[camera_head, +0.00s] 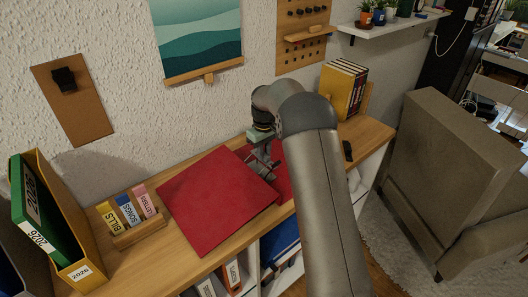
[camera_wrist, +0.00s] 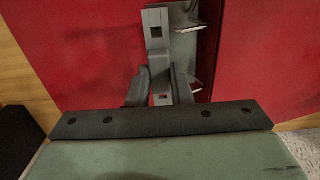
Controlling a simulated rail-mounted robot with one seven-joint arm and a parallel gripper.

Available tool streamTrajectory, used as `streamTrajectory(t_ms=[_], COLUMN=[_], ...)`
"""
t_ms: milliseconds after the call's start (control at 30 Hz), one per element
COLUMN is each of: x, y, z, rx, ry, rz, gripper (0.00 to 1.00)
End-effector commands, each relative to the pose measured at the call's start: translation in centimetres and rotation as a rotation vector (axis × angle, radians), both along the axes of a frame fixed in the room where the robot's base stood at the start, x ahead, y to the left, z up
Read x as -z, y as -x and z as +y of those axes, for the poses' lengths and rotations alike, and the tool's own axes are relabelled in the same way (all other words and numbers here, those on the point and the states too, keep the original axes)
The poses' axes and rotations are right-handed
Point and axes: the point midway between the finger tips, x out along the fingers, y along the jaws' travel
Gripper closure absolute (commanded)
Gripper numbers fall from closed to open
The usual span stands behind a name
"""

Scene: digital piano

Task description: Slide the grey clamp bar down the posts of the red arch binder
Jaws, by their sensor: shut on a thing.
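The red arch binder (camera_head: 215,200) lies open on the wooden shelf top, and its red covers also fill the wrist view (camera_wrist: 80,60). The grey clamp bar (camera_wrist: 158,62) stands lengthwise in the wrist view, with a dark slot near each end. My gripper (camera_wrist: 161,88) is shut on its lower part, one finger on each side. Two thin metal posts (camera_wrist: 192,29) of the binder show just right of the bar, on a grey metal plate. I cannot tell the bar's height on the posts. In the head view my gripper (camera_head: 262,163) is over the binder's spine, partly hidden by my arm.
A small wooden rack (camera_head: 138,232) of labelled cards and a yellow box (camera_head: 72,225) with a green binder stand left. Upright books (camera_head: 343,90) stand at the back right. A small black object (camera_head: 347,151) lies right of the binder. An armchair (camera_head: 447,165) stands beyond.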

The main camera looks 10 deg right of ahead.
Motion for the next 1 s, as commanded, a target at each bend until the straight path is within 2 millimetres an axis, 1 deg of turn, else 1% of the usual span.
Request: streamTrajectory(t_ms=[567, 1000], x=[0.12, 0.62], y=[0.00, 0.00], z=[-0.02, -0.02], rx=[0.000, 0.000], ry=[0.000, 0.000], rz=[0.000, 0.000], gripper=[1.00, 1.00])
